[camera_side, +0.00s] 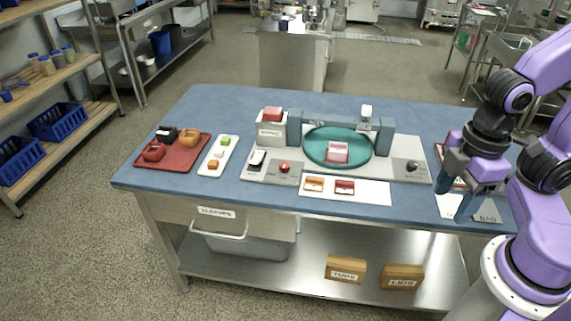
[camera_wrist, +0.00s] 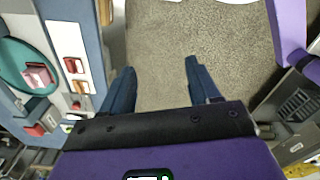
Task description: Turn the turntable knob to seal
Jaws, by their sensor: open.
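A teal round turntable (camera_side: 312,155) sits in a grey machine base under a dark arch. It carries a pink block (camera_side: 338,152). A dark knob (camera_side: 411,167) is on the base to the right of the turntable. A red knob (camera_side: 284,168) is on a grey panel to the left. I cannot tell which knob belongs to the turntable. My gripper (camera_side: 457,186) is open and empty, to the right of the dark knob, above the table's right front. In the wrist view my gripper (camera_wrist: 160,65) points at the floor, and the turntable (camera_wrist: 14,54) is at the left edge.
A white strip (camera_side: 373,191) with an orange and a red piece lies in front of the machine. A red tray (camera_side: 141,160) and a white tray (camera_side: 205,170) with small items are at left. The table's back is mostly clear.

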